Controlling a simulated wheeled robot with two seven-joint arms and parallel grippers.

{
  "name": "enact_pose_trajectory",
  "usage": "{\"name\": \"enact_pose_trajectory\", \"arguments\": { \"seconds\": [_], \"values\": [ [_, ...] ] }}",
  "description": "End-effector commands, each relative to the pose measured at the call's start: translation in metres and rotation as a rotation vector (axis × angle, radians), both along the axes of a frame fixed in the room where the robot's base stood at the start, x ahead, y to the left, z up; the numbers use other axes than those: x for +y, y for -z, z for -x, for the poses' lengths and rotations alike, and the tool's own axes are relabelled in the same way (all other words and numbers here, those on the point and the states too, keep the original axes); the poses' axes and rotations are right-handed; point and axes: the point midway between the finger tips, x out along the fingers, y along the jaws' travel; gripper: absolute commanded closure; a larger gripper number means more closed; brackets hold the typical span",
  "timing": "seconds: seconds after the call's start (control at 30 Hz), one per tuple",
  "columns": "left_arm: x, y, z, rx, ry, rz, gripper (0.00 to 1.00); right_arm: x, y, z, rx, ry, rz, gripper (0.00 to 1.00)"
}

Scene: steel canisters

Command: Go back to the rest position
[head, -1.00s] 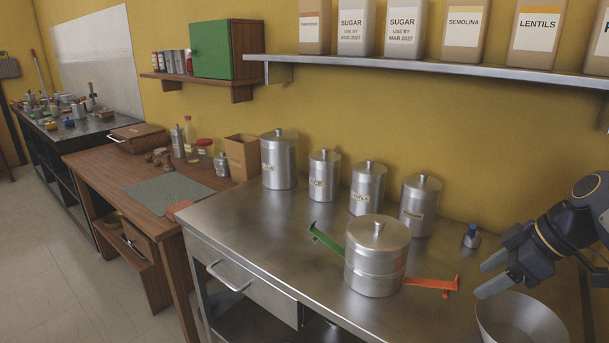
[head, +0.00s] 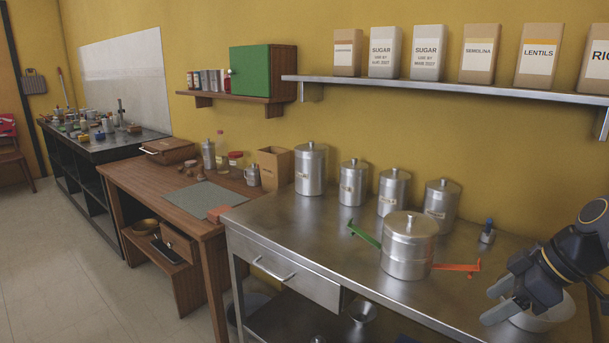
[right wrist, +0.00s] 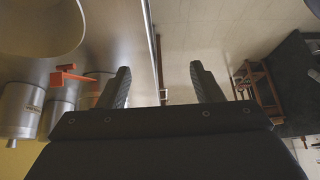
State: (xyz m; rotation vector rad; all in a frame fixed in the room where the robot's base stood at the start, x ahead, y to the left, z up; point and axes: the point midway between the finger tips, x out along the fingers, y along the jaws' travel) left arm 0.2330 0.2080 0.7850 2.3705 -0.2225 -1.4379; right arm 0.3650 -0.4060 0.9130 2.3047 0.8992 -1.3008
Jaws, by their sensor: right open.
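My left gripper is not in view.
Several steel canisters (head: 311,170) stand along the wall. A small blue-topped item (head: 487,232) stands behind the gripper. A shelf (head: 450,90) with food packets hangs above. A wooden table (head: 150,180) adjoins on the left. The floor (head: 70,260) at left is clear.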

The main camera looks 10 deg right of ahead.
Motion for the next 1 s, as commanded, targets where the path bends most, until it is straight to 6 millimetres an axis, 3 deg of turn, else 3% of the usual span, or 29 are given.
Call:
{"name": "enact_pose_trajectory", "arguments": {
  "seconds": [0.37, 0.57, 1.0],
  "values": [
    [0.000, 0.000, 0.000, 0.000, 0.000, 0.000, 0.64, 0.046, 0.012, 0.020, 0.045, 0.151, -0.076, 0.41],
    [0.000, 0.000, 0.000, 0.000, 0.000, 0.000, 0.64, 0.087, 0.028, 0.042, 0.089, 0.288, -0.138, 0.41],
    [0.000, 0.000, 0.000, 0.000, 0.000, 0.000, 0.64, 0.183, 0.101, 0.113, 0.182, 0.656, -0.289, 0.41]
  ]
}}
